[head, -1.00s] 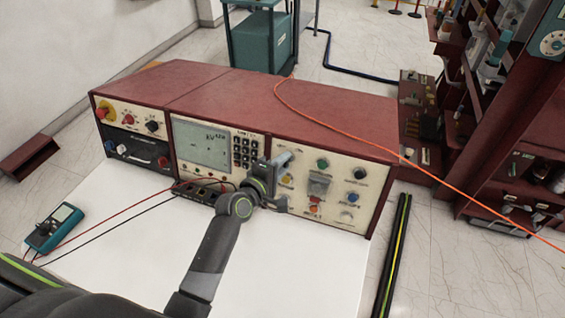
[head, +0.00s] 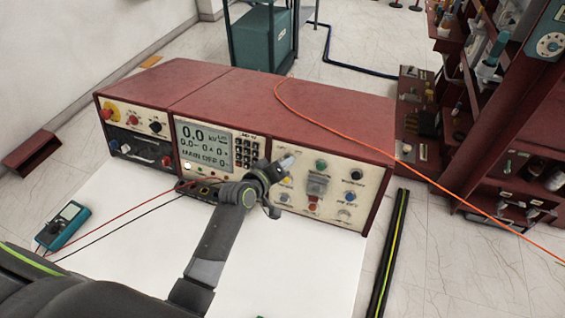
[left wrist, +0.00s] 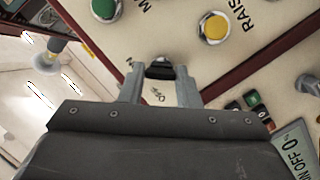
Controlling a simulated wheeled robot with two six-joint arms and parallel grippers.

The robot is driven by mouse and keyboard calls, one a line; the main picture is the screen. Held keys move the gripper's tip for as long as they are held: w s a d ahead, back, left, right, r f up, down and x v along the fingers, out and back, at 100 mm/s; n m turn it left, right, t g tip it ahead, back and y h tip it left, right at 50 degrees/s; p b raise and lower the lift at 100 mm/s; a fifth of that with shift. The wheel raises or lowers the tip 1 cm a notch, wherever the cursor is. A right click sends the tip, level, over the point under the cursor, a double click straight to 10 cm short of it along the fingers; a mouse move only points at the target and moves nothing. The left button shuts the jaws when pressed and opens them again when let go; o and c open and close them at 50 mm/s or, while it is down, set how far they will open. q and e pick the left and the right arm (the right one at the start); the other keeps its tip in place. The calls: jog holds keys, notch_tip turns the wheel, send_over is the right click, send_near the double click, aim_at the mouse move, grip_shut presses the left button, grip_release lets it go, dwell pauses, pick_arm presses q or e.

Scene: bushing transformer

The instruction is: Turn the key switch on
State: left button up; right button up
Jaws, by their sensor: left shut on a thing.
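The long red control unit (head: 180,80) stands on the white table, its cream front panel facing me. My left gripper (head: 288,162) is at the upper left of the right-hand panel, rolled over to a tilt. In the left wrist view its two grey fingers (left wrist: 161,82) are shut on the black key switch (left wrist: 160,70), one finger on each side. An "OFF" label shows on the panel between the fingers. The key switch is hidden behind the gripper in the head view. The unit's screen (head: 203,147) is lit, with "0.0" and "MAIN OFF" readable. My right gripper is out of view.
A yellow button (left wrist: 214,28) and a green button (left wrist: 105,9) lie close to the fingers. A blue meter (head: 62,225) with red and black leads is at the table's left. The table's front right (head: 300,265) is clear.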

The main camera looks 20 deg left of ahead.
pick_arm(q)
jog(key=shift+f+m, duration=0.1)
jog(key=shift+m, duration=0.2)
jog(key=o, duration=1)
jog(key=shift+c, duration=0.2)
jog(key=b+v, duration=0.2)
jog(key=v, duration=1.5)
jog(key=shift+s, duration=0.2)
jog(key=shift+a, duration=0.15)
